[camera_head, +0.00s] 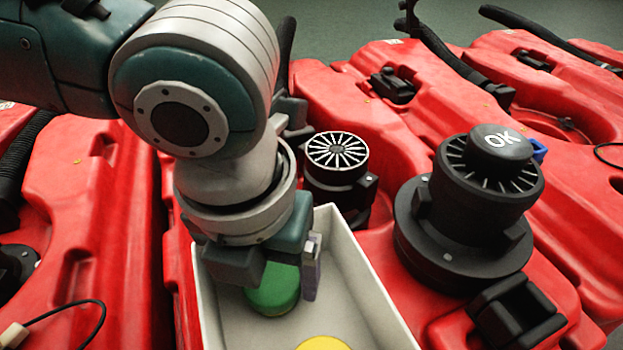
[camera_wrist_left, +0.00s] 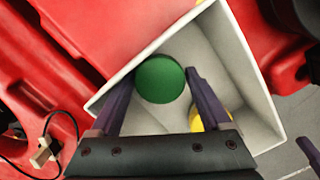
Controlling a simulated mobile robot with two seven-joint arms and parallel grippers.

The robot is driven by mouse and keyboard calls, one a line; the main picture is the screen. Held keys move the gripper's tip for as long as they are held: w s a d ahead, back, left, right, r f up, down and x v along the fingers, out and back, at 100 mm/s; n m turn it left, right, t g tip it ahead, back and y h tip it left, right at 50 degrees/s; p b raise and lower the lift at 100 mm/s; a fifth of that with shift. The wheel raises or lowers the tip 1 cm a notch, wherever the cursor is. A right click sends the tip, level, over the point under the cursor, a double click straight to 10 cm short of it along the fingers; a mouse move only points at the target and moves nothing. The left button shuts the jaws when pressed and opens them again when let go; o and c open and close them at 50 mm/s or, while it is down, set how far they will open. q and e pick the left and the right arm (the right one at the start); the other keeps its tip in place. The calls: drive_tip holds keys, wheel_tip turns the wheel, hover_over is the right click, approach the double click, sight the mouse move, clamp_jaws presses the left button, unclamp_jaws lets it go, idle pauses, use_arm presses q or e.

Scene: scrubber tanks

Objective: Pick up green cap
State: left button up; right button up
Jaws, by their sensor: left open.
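The green cap (camera_head: 274,291) lies in a white box (camera_head: 377,308), partly hidden behind my left gripper in the head view. It shows as a round green disc (camera_wrist_left: 160,79) in the left wrist view. My left gripper (camera_head: 290,278) points down into the box and is open. In the left wrist view its two purple fingers (camera_wrist_left: 158,88) stand either side of the cap, and I cannot tell whether they touch it. A yellow cap (camera_head: 323,343) lies in the same box, partly cut off in the head view; it also shows in the left wrist view (camera_wrist_left: 211,119).
Red scrubber tanks (camera_head: 90,230) surround the box. A black fitting marked OK (camera_head: 470,205) stands right of the box, and a black vented fitting (camera_head: 337,165) stands behind it. The box walls rise around the gripper. A thin cable (camera_head: 65,318) lies at the lower left.

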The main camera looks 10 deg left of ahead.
use_arm(q)
drive_tip(key=shift+f, duration=0.3)
drive_tip(key=c, duration=1)
drive_tip(key=shift+r, duration=0.15)
